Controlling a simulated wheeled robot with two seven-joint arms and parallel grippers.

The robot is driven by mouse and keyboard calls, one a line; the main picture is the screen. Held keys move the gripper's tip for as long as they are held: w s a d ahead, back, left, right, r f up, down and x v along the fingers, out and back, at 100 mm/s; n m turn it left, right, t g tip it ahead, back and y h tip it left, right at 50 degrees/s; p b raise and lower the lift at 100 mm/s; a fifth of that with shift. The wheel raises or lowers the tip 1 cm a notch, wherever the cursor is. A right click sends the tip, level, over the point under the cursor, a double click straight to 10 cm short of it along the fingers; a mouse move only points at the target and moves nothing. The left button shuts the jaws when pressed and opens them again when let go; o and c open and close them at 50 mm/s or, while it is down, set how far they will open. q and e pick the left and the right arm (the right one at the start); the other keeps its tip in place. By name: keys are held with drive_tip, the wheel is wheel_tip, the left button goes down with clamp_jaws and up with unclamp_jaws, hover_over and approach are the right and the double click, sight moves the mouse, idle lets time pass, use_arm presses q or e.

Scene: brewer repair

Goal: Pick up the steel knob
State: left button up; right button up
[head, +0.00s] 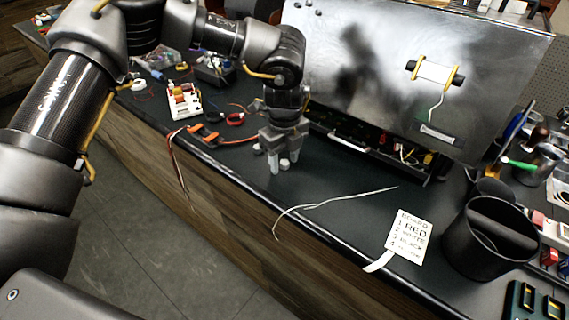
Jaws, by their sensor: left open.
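My left gripper (284,162) points down at the bench top in front of the steel brewer (330,75). Its two fingers are apart, and it is open. A small pale, round piece that looks like the steel knob (284,164) sits on the dark bench between or just behind the fingertips. It is partly hidden, and I cannot tell whether a finger touches it. My right gripper is not in view.
A white wire (330,202) and a card with a written wire list (408,236) lie to the right on the dark bench. A black bin (490,240) stands at the right. Orange-handled pliers (208,135) and a white block (184,100) lie at the left.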

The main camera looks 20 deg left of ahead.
use_arm(q)
drive_tip(key=c, duration=1)
clamp_jaws()
drive_tip(key=shift+r, duration=0.15)
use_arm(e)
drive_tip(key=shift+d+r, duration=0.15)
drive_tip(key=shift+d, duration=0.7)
